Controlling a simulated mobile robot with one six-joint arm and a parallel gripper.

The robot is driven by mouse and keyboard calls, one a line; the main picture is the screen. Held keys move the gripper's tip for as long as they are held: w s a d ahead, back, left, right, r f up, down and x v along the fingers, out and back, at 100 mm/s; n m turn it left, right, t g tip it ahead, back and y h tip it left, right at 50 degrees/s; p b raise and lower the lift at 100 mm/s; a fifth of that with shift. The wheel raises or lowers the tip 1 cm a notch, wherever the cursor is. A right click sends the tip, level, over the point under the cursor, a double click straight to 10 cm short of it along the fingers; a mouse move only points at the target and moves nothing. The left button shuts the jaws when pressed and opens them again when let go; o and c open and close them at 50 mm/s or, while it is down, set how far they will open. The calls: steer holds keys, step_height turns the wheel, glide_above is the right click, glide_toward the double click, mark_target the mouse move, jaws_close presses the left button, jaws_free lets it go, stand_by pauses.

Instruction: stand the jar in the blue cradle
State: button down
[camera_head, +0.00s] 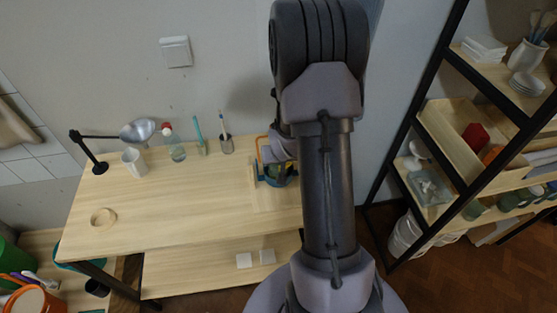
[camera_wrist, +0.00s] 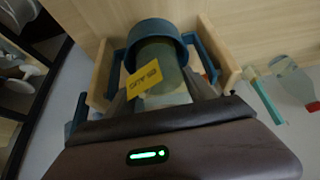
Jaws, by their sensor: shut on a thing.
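The jar (camera_wrist: 177,80) has a greenish body, a dark blue cap or rim (camera_wrist: 158,34) and a yellow label (camera_wrist: 146,77) with dark lettering. My gripper (camera_wrist: 160,92) is shut on the jar, one finger on each side of its body. Parts of the blue cradle (camera_wrist: 206,58) show on both sides of the jar, between light wooden side walls (camera_wrist: 229,70). I cannot tell whether the jar rests on the cradle. In the head view, my arm hides much of the gripper and jar; a piece of the blue cradle (camera_head: 272,181) shows beside it.
On the wooden bench (camera_head: 160,215) stand a white cup (camera_head: 134,162), a clear bottle with a red cap (camera_head: 175,148), a grey holder (camera_head: 227,145) and a lamp (camera_head: 138,131). A ring (camera_head: 103,217) lies left. The bench middle is clear. Black-framed shelves (camera_head: 440,110) stand right.

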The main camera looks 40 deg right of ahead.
steer(key=c, duration=0.6)
jaws_free()
steer(key=shift+f, duration=0.1)
steer(key=shift+r+p, duration=0.35)
steer(key=shift+r, duration=0.1)
steer(key=s+a+r+p, duration=0.25)
steer(key=a+r, duration=0.35)
steer(key=r, duration=0.4)
steer(key=s+a+r+p, duration=0.1)
steer(key=s+a+r, duration=0.2)
steer(key=a+r, duration=0.55)
steer(key=s+a+r+n+y, duration=0.1)
steer(key=s+a+r+y, duration=0.2)
steer(key=s+a+r, duration=0.4)
steer(key=s+a+r+n+y, duration=0.1)
steer(key=s+a+r+y, duration=0.1)
steer(key=s+a+r, duration=0.55)
steer(key=shift+t, duration=0.3)
steer(key=f+b, duration=0.5)
steer(key=f, duration=0.1)
steer(key=w+a+f+b, duration=0.1)
steer(key=f+b, duration=0.5)
steer(key=f, duration=0.1)
steer(key=w+f+b, duration=0.1)
steer(key=f+b, duration=0.5)
steer(key=shift+w+a+f, duration=0.15)
steer(key=shift+a+f, duration=0.1)
steer(key=shift+f, duration=0.05)
